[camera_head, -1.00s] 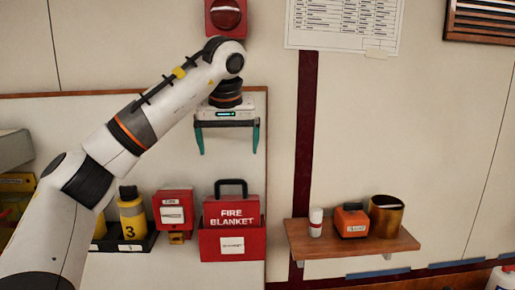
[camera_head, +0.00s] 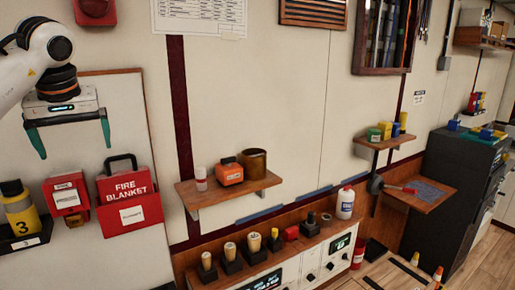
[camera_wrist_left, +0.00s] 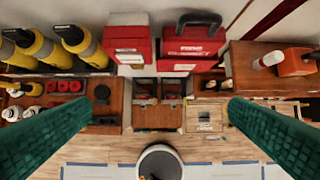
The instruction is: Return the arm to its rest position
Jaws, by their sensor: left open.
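My left gripper (camera_head: 73,143) hangs at the left in the head view, in front of the pale wall board, with its two green fingers spread apart and nothing between them. In the left wrist view the same fingers (camera_wrist_left: 160,125) stand wide at both sides, with open space and the floor below. The gripper is above the red fire blanket box (camera_head: 129,214) and the smaller red box (camera_head: 70,198), apart from both. My right gripper is in neither view.
A wooden wall shelf (camera_head: 205,197) carries a white bottle, an orange box and a brass cup. Yellow cylinders (camera_head: 19,214) stand at the left. A lower counter (camera_head: 213,277) holds several knobs and a white jug. A dark cabinet (camera_head: 450,190) stands at the right.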

